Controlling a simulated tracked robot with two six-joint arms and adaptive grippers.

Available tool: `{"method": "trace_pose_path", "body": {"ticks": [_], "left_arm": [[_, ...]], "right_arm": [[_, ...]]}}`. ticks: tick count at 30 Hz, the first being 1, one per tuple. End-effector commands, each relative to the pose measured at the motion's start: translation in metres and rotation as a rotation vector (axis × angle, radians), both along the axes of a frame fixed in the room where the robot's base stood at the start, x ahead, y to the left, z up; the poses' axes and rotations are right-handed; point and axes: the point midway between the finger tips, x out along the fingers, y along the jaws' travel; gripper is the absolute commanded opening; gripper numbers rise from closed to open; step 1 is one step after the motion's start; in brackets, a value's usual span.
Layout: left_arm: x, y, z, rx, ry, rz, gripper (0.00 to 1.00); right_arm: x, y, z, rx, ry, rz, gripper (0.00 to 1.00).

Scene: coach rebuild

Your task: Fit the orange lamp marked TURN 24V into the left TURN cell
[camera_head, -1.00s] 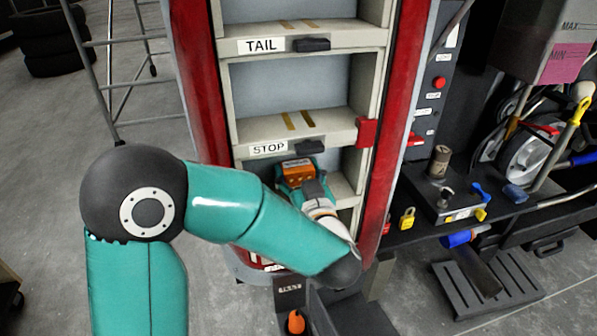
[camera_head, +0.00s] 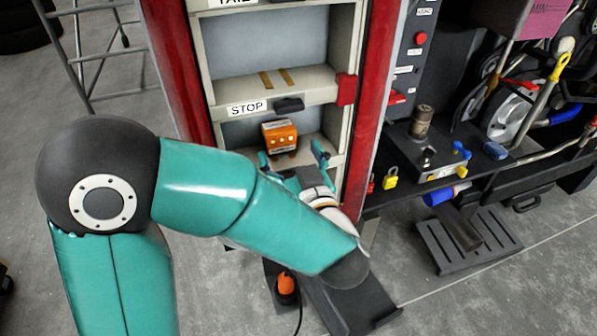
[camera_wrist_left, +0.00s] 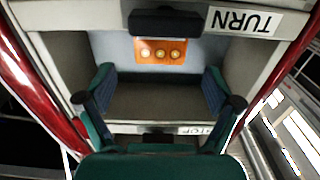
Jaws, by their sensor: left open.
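The orange lamp (camera_head: 280,138) is inside the cell below the STOP label (camera_head: 247,108). In the left wrist view, the lamp (camera_wrist_left: 160,50) shows three round pale gold spots. It lies near the dark latch (camera_wrist_left: 165,22) and the edge bearing the upside-down TURN label (camera_wrist_left: 243,21), against the pale back wall. Its marking is not readable. My left gripper (camera_head: 293,156) is open in front of this cell, its fingers spread wide and clear of the lamp. Its fingers (camera_wrist_left: 158,74) also show apart in the left wrist view. Whether the lamp is fully seated I cannot tell. My right gripper is not in view.
Red posts (camera_head: 375,100) flank the cell column. A red block (camera_head: 346,89) sits on the right edge near the STOP shelf. A dark bench (camera_head: 400,205) with a yellow padlock (camera_head: 390,179) stands at right. An orange object (camera_head: 286,284) sits low in front.

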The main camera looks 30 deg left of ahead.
Motion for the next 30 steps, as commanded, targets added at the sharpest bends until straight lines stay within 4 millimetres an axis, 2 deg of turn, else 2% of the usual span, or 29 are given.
{"method": "trace_pose_path", "body": {"ticks": [3, 9, 30], "left_arm": [[-0.015, -0.019, -0.001, 0.002, -0.001, -0.007, 0.91], [-0.029, -0.035, 0.0, 0.0, 0.0, -0.003, 0.91], [-0.032, -0.038, 0.0, 0.001, 0.001, 0.0, 0.91]], "right_arm": [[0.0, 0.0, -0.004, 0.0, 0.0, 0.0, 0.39], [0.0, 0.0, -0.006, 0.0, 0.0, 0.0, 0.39], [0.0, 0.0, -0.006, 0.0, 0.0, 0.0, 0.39]]}}
